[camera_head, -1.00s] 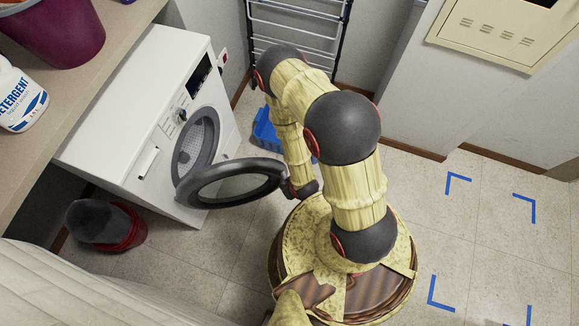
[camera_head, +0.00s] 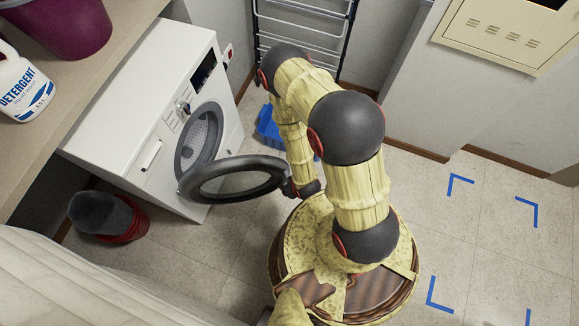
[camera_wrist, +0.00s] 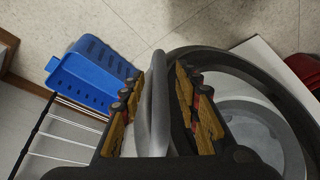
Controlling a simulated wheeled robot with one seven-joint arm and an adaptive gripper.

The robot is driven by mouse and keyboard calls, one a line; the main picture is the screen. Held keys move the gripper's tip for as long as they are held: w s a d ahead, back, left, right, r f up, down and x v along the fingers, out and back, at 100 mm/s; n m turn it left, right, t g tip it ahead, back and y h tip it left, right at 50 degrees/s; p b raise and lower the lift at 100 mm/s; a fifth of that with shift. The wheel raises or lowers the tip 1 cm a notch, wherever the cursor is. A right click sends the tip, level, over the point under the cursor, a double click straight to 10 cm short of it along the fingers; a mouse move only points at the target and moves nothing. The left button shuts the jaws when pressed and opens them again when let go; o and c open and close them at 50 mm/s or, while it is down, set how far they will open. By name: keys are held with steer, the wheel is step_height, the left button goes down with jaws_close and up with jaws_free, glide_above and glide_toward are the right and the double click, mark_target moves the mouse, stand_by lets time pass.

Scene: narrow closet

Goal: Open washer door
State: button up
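The white washer (camera_head: 125,110) stands at the left in the head view, its front opening and grey drum (camera_head: 198,138) exposed. Its round dark-rimmed door (camera_head: 235,198) is swung well out from the front. My gripper (camera_head: 303,188) is at the door's right edge there, mostly hidden by my arm. In the wrist view my gripper (camera_wrist: 158,85) has its fingers on both sides of a grey bar-like part of the door (camera_wrist: 157,115), closed in against it. The round door rim (camera_wrist: 235,62) fills the right of that view.
A blue basket (camera_head: 268,127) sits on the floor by a drying rack (camera_head: 300,40). A red bucket with a dark item (camera_head: 135,225) stands left of the door. A shelf (camera_head: 75,95) holds a detergent bottle (camera_head: 25,88). Tiled floor at right is clear, with blue tape marks.

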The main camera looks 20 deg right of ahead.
steer(key=shift+r, duration=5)
steer(key=shift+c, duration=0.5)
